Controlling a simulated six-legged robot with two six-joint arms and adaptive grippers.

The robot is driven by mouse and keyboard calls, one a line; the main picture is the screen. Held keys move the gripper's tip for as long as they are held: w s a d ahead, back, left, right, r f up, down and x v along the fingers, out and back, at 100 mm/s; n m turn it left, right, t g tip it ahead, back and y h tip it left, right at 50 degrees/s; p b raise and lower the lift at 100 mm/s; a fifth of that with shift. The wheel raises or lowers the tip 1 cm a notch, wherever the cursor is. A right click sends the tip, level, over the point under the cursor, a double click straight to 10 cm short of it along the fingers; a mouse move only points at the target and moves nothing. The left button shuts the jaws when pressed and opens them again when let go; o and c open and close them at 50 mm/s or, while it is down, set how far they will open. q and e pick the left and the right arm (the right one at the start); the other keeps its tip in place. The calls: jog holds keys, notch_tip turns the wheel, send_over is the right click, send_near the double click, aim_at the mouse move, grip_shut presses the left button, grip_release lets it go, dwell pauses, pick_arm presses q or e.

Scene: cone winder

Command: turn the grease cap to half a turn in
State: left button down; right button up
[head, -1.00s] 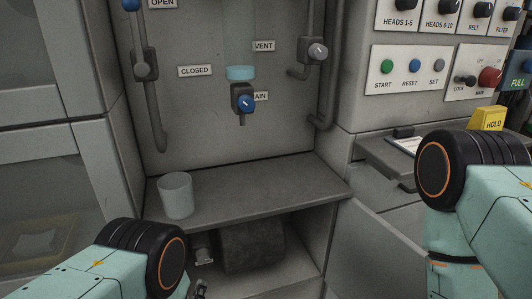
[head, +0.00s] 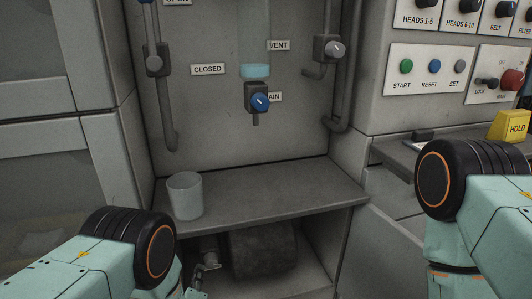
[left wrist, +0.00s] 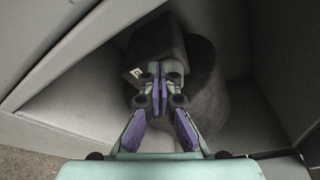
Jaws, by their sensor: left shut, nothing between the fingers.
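I cannot make out the grease cap for certain. A small grey fitting (head: 209,247) shows in the recess under the shelf, left of a dark cylinder (head: 262,252). My left gripper (head: 203,270) is low in the recess, partly hidden by my own arm, just below that fitting in the picture. In the left wrist view its fingers (left wrist: 158,70) are shut and empty, pointing at dark rounded bodies, including the large cylinder (left wrist: 208,80). The fingers hide what lies directly behind them, and I cannot tell whether they touch it. My right gripper is out of view.
A grey shelf (head: 270,190) lies above the recess, with a translucent cup (head: 185,196) at its left. A blue-knobbed valve (head: 260,102) and pipes are on the back wall. A small pale label (left wrist: 136,73) sits left of the fingers. A button panel (head: 430,68) is at the right.

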pick_arm(q)
jog(key=shift+w+a, duration=0.15)
jog(key=shift+w, duration=0.3)
jog(key=shift+d, duration=0.2)
dwell(0.5)
jog(key=shift+r, duration=0.15)
jog(key=shift+d+r, duration=0.2)
jog(key=shift+r, duration=0.15)
jog(key=shift+w+d+r, duration=0.1)
jog(key=shift+r, duration=0.1)
jog(key=shift+d+r, duration=0.35)
jog(key=shift+d, duration=0.05)
dwell(0.4)
jog(key=shift+a+r+p, duration=0.15)
jog(key=shift+p, duration=0.2)
